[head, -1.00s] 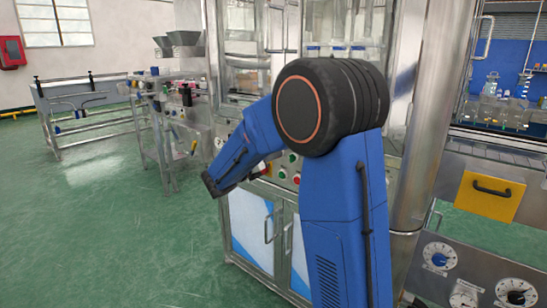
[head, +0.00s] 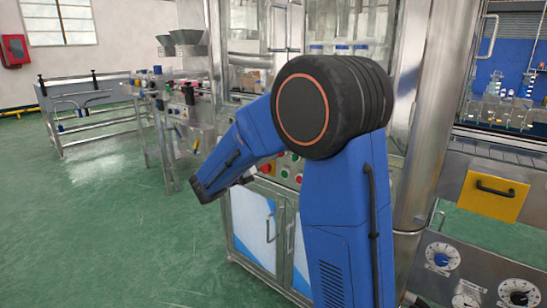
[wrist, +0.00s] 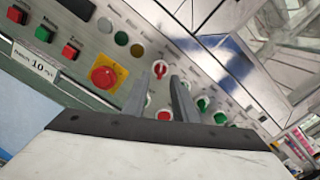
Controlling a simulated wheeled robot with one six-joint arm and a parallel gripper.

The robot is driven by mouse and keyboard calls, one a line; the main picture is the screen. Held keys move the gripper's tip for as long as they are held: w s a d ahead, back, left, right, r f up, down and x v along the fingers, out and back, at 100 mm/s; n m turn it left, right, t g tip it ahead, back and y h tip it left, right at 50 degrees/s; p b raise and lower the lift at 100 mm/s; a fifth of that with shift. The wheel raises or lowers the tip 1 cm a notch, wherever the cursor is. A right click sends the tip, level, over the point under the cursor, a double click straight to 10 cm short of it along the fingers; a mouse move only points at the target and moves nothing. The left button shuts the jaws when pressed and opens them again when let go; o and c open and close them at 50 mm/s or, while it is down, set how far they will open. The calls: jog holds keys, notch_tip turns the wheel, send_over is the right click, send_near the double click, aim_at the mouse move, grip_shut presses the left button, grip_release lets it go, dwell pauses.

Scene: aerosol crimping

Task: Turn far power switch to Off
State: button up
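The control panel (wrist: 85,22) lies tilted across the wrist view. A red rotary switch (wrist: 160,69) with a pale surround sits just beyond the gap between my fingertips. A green switch (wrist: 203,103) and more red and green ones are right and below, partly hidden by my fingers. I cannot tell which is the far power switch, and the switch labels are too small to read. My gripper (wrist: 160,84) is open, its two grey fingers apart with nothing visible held. In the head view the panel (head: 285,167) is partly covered by my arm.
A red emergency knob on a yellow base (wrist: 104,76) is left of my fingers. Red and green push buttons (wrist: 70,51) are farther left. Cabinet doors (head: 258,225) stand below the panel. A steel column (head: 415,150) is right of my arm. Green floor is open at left.

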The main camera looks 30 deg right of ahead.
jog(key=v, duration=1.2)
jog(key=shift+a, duration=0.25)
jog(key=shift+s, duration=0.15)
jog(key=s+d+f+m+g+y, duration=0.35)
jog(key=s+m, duration=0.35)
jog(key=s, duration=0.3)
jog(key=s+d+f+m+g+y, duration=0.2)
jog(key=s+d+f+m+y, duration=0.25)
jog(key=s, duration=0.65)
jog(key=s+a+f+m+t+y, duration=0.3)
jog(key=s+a+m+y, duration=0.6)
jog(key=s+m, duration=0.4)
jog(key=a+m+t, duration=0.1)
jog(key=m, duration=0.2)
jog(key=shift+m, duration=0.35)
